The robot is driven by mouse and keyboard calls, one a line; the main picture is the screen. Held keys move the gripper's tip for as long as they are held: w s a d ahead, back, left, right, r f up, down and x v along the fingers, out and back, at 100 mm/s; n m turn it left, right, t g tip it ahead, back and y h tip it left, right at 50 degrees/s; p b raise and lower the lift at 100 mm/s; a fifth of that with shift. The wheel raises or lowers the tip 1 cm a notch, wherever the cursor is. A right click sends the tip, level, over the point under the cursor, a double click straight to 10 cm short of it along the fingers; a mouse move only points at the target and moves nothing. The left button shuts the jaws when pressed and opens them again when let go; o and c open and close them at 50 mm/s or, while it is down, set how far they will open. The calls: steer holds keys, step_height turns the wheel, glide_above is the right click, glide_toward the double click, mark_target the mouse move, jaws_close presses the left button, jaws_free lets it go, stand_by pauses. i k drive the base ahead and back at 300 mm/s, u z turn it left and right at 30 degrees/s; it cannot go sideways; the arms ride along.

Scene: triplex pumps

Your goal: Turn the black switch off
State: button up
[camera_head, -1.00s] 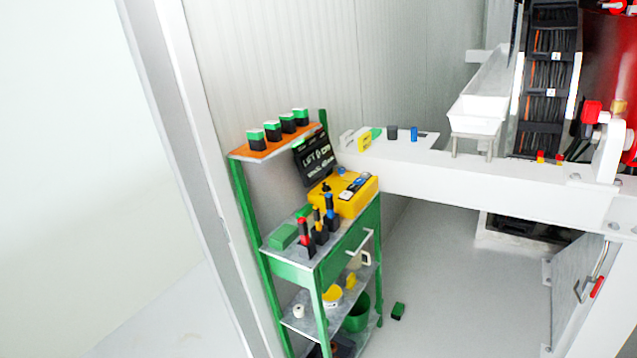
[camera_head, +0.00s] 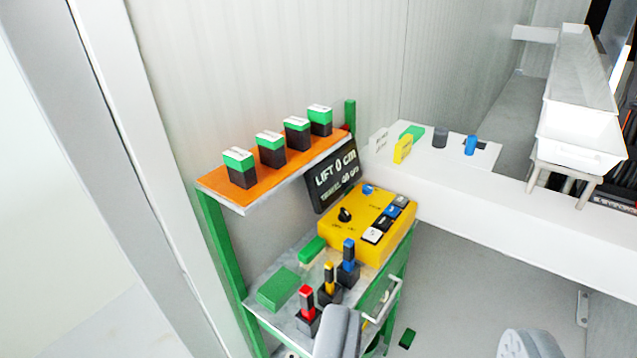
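The black switch (camera_head: 345,214) is a small rotary knob on the left part of the top of a yellow control box (camera_head: 340,240). Marks beside it are too small to read. The box also carries a blue knob (camera_head: 369,189) and a row of white, black and blue buttons (camera_head: 388,219).
Red, yellow and blue levers (camera_head: 329,282) stand in front of the box, the left finger overlapping them in view. A black "LIFT 0 cm" display (camera_head: 334,176) stands behind it. An orange shelf (camera_head: 225,190) holds several green-black blocks. A white beam (camera_head: 470,200) runs right.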

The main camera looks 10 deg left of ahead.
mark_target(344, 216)
steer(key=z, duration=0.2)
steer(key=i, duration=1.3)
steer(key=z, duration=0.5)
